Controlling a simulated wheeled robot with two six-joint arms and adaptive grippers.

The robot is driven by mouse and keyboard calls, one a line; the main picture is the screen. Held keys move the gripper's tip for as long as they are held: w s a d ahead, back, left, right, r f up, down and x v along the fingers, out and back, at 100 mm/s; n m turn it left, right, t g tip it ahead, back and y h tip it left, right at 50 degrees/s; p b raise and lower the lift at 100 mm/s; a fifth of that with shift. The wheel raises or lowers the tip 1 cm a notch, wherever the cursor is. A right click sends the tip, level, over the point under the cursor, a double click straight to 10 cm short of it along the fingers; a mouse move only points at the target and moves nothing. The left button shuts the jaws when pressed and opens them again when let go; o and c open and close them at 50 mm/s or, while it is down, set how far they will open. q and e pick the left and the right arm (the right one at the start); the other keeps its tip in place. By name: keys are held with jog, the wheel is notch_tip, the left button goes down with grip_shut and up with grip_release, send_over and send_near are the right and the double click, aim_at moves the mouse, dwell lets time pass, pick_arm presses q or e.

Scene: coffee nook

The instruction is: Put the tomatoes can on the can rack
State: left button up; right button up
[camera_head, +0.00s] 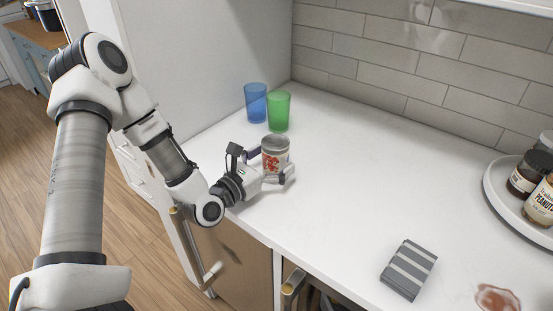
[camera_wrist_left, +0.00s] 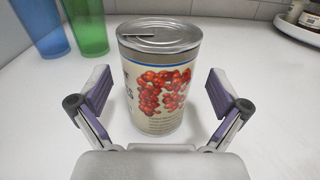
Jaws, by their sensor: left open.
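The tomatoes can (camera_head: 275,152) stands upright on the white counter near its left end. In the left wrist view the can (camera_wrist_left: 158,88) shows a silver lid and a label with red tomatoes. My left gripper (camera_head: 270,167) is at the can, low over the counter. In the left wrist view its two fingers (camera_wrist_left: 161,98) are open, one on each side of the can, with a gap on both sides. No can rack can be made out in these views. My right gripper is not in view.
A blue cup (camera_head: 256,103) and a green cup (camera_head: 279,111) stand behind the can. A round tray (camera_head: 497,205) with jars is at the right. The counter's middle is clear.

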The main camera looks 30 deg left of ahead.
pick_arm(q)
jog(key=shift+a, duration=0.1)
jog(key=shift+s+a, duration=0.1)
jog(key=c, duration=1.7)
